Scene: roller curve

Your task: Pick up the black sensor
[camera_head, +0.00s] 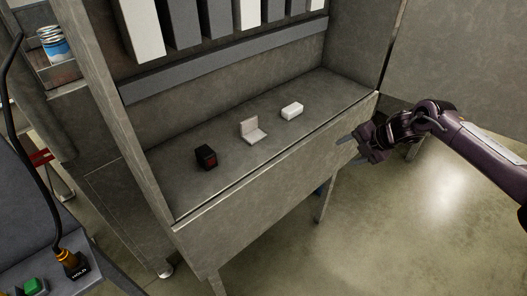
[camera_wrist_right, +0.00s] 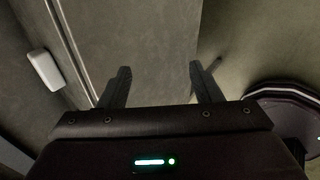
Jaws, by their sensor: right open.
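The black sensor (camera_head: 206,157) is a small dark cube with a red patch on its front face. It sits on the grey shelf (camera_head: 240,182) towards its left end in the head view. My right gripper (camera_head: 347,150) is open and empty, in front of the shelf's right end and well to the right of the sensor. In the right wrist view its two fingers (camera_wrist_right: 158,82) stand apart with nothing between them. The sensor does not show in the right wrist view. My left gripper is not in view.
A beige L-shaped bracket (camera_head: 254,132) and a white block (camera_head: 292,111) stand on the shelf to the right of the sensor. The white block also shows in the wrist view (camera_wrist_right: 45,70). The shelf has a raised front edge, a left post and a right side wall.

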